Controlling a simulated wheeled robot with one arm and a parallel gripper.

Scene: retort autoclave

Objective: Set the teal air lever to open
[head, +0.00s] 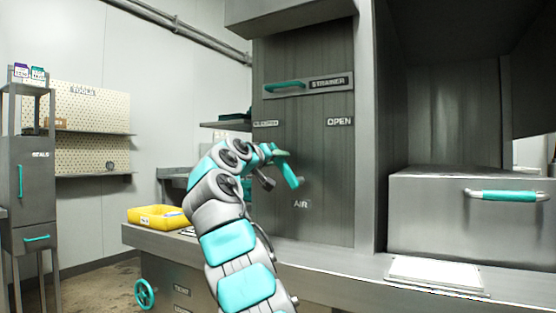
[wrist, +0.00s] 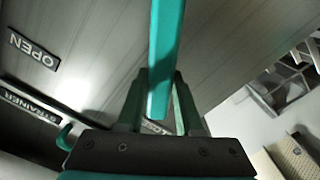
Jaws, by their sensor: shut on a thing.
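The teal air lever (head: 289,175) is on the ribbed dark panel, above the AIR label (head: 301,204). In the head view it slants from upper left to lower right. The OPEN label (head: 340,122) is up and to the right of it. My gripper (head: 274,153) is at the lever's upper end, partly hidden by my wrist. In the wrist view the lever (wrist: 166,55) runs between the two fingers of my gripper (wrist: 161,90), which is shut on it.
A STRAINER drawer front (head: 302,87) with a teal handle is above the lever. A big grey box (head: 440,215) with a teal handle stands at right. A yellow bin (head: 150,216) sits on the bench at left. A white pad (head: 436,273) lies on the front ledge.

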